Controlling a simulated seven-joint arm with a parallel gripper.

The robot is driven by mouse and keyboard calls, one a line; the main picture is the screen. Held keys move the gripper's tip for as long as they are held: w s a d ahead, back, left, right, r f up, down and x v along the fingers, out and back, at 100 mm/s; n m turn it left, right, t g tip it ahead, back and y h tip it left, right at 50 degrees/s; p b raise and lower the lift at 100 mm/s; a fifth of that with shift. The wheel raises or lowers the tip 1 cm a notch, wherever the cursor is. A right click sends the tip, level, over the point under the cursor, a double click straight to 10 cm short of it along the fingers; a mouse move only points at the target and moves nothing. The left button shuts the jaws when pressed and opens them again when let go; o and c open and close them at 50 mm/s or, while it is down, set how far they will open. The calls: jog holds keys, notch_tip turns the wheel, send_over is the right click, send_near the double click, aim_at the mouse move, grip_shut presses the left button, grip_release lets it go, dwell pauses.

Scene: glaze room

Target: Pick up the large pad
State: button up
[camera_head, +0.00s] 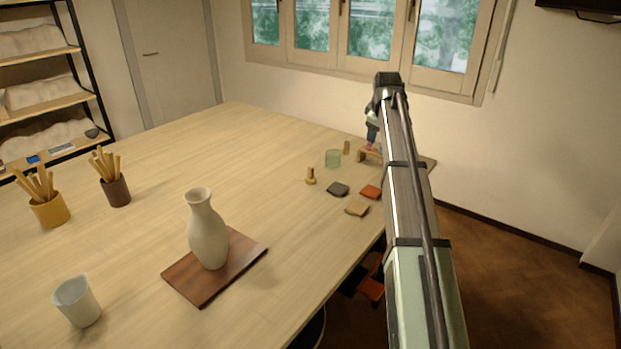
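Three small flat pads lie near the right edge of the table: a dark grey pad (338,189), an orange-red pad (371,192) and a tan pad (357,209). They look close in size, and I cannot tell surely which is the large one. All three are uncovered and apart from each other. My arm rises along the right of the view, just right of the pads. I cannot make out my gripper's fingers; they seem hidden behind the arm or out of view.
Near the pads stand a brass-coloured piece (311,176), a green glass (333,158) and a partly hidden figure-like object (371,134) by a small wooden stand. A cream vase (207,232) stands on a brown board (190,287). A pale cup (78,303) is front left. Mid-table is clear.

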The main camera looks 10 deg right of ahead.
jog(key=a+f+g+y, duration=0.1)
jog(key=a+g, duration=0.2)
jog(key=a, duration=0.9)
jog(key=g, duration=0.3)
send_over(312, 168)
jog(key=f, duration=0.8)
jog(key=shift+s+f, duration=0.25)
jog(key=shift+s, duration=0.05)
jog(key=shift+w+f, duration=0.15)
jog(key=shift+f, duration=1.35)
jog(key=shift+w+f, duration=0.1)
jog(key=shift+f, duration=1.35)
jog(key=shift+c, duration=0.2)
jog(key=c, duration=1.1)
